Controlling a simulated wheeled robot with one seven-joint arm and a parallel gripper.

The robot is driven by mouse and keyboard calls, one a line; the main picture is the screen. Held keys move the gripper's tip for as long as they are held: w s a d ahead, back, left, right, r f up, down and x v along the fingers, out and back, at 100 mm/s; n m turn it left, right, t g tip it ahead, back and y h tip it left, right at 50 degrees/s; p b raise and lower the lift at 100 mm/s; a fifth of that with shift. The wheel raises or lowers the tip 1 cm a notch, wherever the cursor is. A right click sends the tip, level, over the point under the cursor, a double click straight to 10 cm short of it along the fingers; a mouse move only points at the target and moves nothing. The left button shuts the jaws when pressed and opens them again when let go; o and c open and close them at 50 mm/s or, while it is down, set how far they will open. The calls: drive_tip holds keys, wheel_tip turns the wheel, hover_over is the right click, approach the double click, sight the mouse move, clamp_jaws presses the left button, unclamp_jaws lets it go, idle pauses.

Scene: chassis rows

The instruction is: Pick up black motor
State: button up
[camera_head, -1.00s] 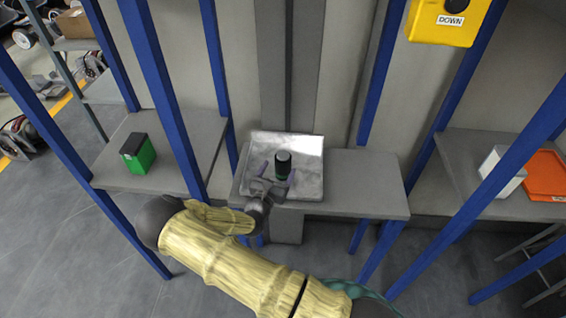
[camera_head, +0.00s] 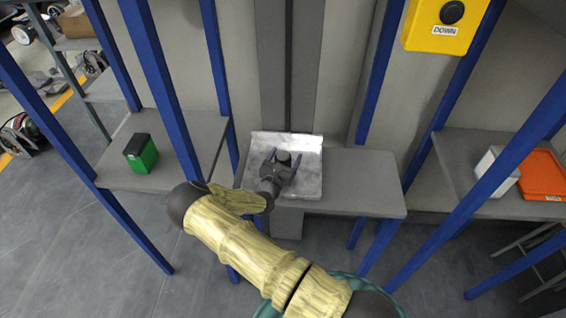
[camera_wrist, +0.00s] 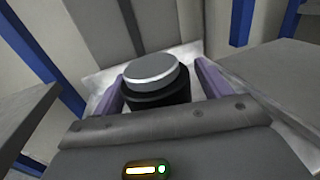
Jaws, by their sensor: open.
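The black motor (camera_head: 284,157) stands upright on a silvery metal tray (camera_head: 310,178) on the middle shelf. In the wrist view the motor (camera_wrist: 155,88) shows a grey disc top over a black body. My gripper (camera_head: 283,164) is open, with its purple fingers one on each side of the motor. In the wrist view the fingers of my gripper (camera_wrist: 160,92) flank the motor, with a small gap visible on the right. The motor's lower part is hidden by my gripper.
The grey shelf (camera_head: 365,185) is bare right of the tray. A green and black box (camera_head: 141,153) stands on the left shelf. A white box (camera_head: 497,172) and an orange bin (camera_head: 543,175) are on the right. Blue posts (camera_head: 217,80) stand around the shelves.

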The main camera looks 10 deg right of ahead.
idle(0.5)
clamp_jaws()
drive_tip(key=shift+r, duration=0.1)
